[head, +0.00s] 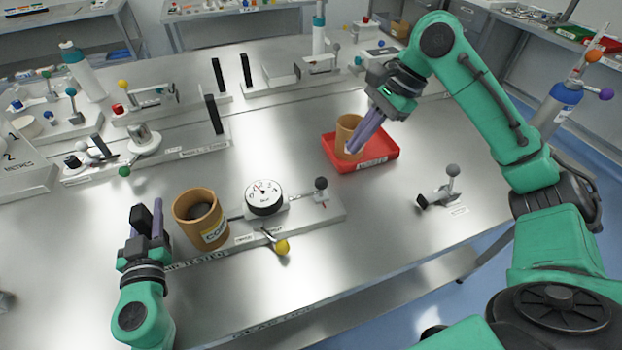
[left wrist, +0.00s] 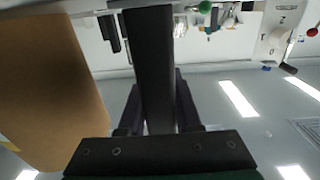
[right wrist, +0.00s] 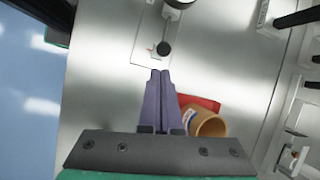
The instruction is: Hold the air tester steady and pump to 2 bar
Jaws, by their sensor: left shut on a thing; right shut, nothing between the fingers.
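The air tester is a pale board (head: 325,212) on the steel table. It bears a round white gauge (head: 264,190) with a red mark or needle, too small to read. My left gripper (head: 148,212) is shut on a black upright bar (left wrist: 153,60) left of the core. My right gripper (head: 354,146) is shut and empty, by the red tray.
A red tray (head: 383,158) holds another brown core (head: 349,128), close to my right fingers. A small grey-knobbed fixture (head: 440,192) stands at the right. Other boards with black uprights (head: 213,114) and knobs line the back. Bare table lies between tester and tray.

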